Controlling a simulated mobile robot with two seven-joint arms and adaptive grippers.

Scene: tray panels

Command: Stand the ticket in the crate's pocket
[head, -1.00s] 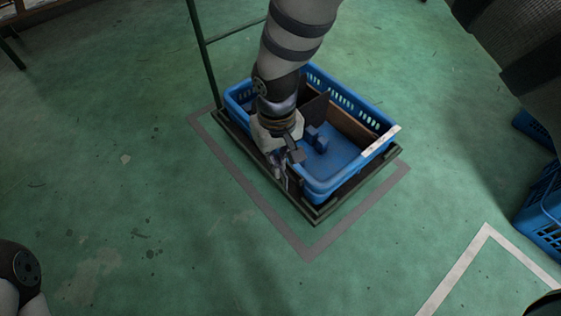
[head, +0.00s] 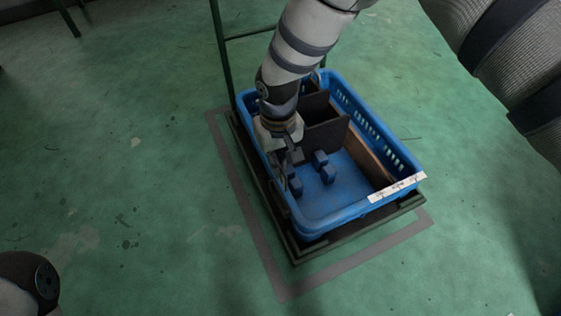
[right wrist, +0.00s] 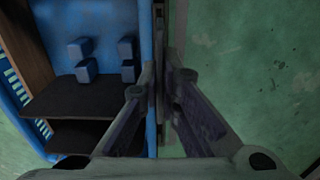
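The blue crate (head: 330,225) stands on a dark base on the floor. Several small blue blocks (head: 320,160) rise from its floor; they also show in the right wrist view (right wrist: 86,70). I cannot tell whether they form the pocket. My right gripper (head: 288,182) is at the crate's left wall, pointing down. In the right wrist view its fingers (right wrist: 167,75) converge beside the crate wall, closed on a thin, edge-on grey strip (right wrist: 160,105), apparently the ticket. Its face is hidden. My left gripper is out of view.
Dark dividers (head: 328,134) and a brown panel (head: 371,160) stand inside the crate. A white marked strip (head: 398,187) lies on its front right rim. A green metal frame (head: 222,60) rises behind it.

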